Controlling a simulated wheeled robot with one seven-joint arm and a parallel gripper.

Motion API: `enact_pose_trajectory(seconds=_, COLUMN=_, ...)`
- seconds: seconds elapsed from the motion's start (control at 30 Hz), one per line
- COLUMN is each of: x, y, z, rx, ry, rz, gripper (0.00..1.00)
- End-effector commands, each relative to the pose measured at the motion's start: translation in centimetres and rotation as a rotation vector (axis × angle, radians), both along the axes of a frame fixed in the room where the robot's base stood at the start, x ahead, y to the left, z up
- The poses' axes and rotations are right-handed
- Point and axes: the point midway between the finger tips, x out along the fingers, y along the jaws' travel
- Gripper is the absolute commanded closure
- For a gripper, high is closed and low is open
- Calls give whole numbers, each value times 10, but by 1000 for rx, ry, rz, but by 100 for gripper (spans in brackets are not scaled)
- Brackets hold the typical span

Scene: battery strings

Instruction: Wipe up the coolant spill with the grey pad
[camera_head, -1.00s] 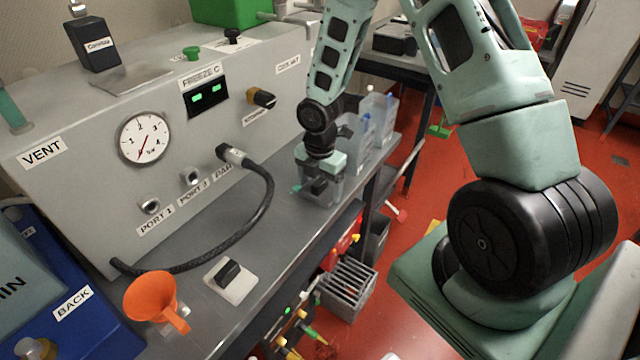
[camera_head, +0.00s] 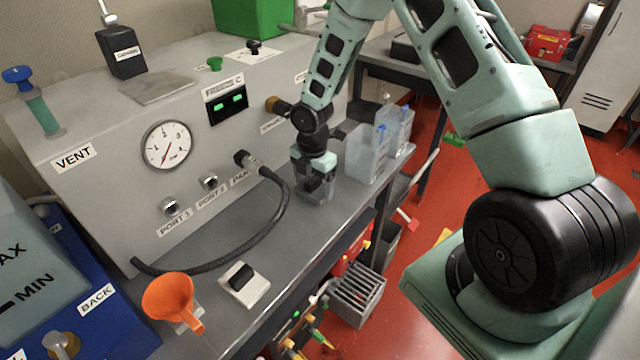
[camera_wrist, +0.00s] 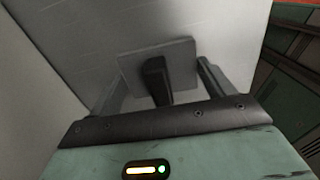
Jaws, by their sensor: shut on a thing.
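My gripper (camera_head: 316,188) is low over the grey bench top, to the right of the hose connector and left of the clear jugs. In the wrist view, my gripper (camera_wrist: 165,85) is shut on the black handle of a grey pad (camera_wrist: 183,57). The square pad lies flat-on below the fingers, close to or on the bench; I cannot tell if it touches. In the head view the pad is mostly hidden by the fingers. I cannot make out the coolant spill in either view.
A white pad with a black handle (camera_head: 247,287) and an orange funnel (camera_head: 170,297) are at the front left. A black hose (camera_head: 270,230) curves across the bench from the panel (camera_head: 110,190). Clear jugs (camera_head: 368,155) stand to the right. The bench's front edge is close by.

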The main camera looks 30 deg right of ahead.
Motion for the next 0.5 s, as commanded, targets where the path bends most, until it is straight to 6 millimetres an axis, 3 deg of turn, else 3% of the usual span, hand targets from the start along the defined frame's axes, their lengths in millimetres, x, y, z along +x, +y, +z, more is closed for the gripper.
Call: enact_pose_trajectory(seconds=0.5, x=29, y=10, z=1, rx=2, ry=-2, rz=1, gripper=37)
